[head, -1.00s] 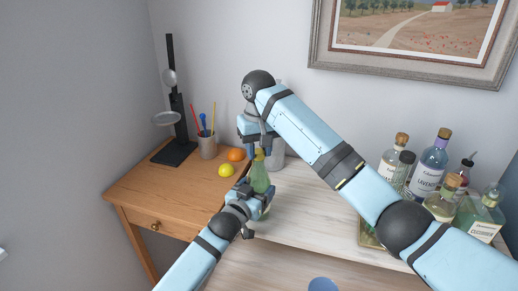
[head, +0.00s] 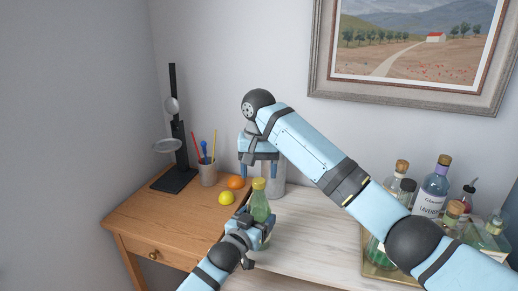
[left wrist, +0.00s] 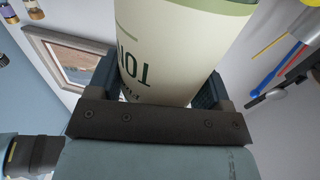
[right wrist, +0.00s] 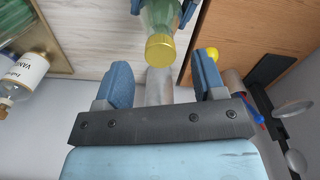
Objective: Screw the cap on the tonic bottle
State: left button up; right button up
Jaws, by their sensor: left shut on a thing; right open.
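The tonic bottle (head: 260,207) is green glass and stands upright in my left gripper (head: 250,226), which is shut around its body. In the left wrist view its pale label (left wrist: 165,55) fills the space between the fingers. A gold-yellow cap (head: 258,184) sits on the bottle's neck; it also shows in the right wrist view (right wrist: 160,47). How tightly it sits cannot be told. My right gripper (head: 259,172) is open just above the cap, its fingers apart and empty. The right wrist view shows the cap beyond the spread fingertips (right wrist: 163,70).
A grey canister (head: 273,181) stands behind the bottle. A lemon (head: 226,198), an orange (head: 236,182), a pencil cup (head: 208,174) and a black stand (head: 175,180) are at left. Several bottles stand on a tray (head: 372,268) at right. The pale counter (head: 315,228) between is clear.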

notch_tip(320, 180, up, 9)
jog(key=shift+r, duration=0.2)
pick_arm(q)
jog(key=o, duration=1.7)
jog(key=shift+o, duration=0.2)
jog(key=shift+s, duration=0.1)
jog(key=v, duration=1.3)
jog(key=shift+s+a, duration=0.25)
